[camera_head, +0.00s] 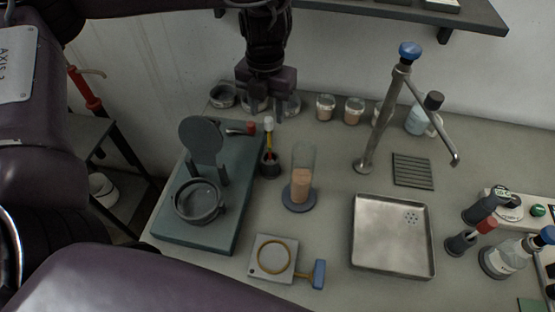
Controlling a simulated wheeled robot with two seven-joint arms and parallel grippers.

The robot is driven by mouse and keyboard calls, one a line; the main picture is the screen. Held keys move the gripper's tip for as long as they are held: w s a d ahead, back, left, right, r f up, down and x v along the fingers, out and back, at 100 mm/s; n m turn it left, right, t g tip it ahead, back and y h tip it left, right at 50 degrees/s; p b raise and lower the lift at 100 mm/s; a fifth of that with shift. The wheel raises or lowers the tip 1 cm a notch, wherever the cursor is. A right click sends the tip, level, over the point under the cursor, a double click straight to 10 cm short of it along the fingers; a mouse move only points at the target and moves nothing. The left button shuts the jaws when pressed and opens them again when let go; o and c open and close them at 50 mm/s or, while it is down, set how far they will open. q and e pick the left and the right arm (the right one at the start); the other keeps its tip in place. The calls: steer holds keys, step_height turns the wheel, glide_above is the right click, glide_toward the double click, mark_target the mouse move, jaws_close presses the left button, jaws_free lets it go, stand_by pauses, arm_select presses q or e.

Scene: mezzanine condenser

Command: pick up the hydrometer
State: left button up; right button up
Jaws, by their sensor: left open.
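What looks like the hydrometer (268,138) is a slim upright piece with a pale top and a yellow and red stem. It stands in a small dark holder (269,168) at the right edge of a grey-green base plate. My left gripper (265,112) points down just behind and above it in the picture. Its two fingers are apart, with nothing seen between them. The hydrometer's lower end is hidden in the holder. My right gripper is not in view.
A glass cylinder (302,162) with tan contents stands just right of the holder. The base plate (222,232) carries a round dish (198,202) and an upright disc. A tall tap (377,120), small jars (354,110) and a metal tray (393,240) are further right.

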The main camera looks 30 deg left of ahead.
mark_target(267, 119)
arm_select(q)
step_height(267, 119, down, 2)
steer(key=shift+w+d, duration=0.1)
steer(key=shift+f, duration=0.65)
step_height(267, 119, down, 4)
steer(key=shift+f, duration=0.15)
steer(key=shift+c, duration=0.5)
jaws_close()
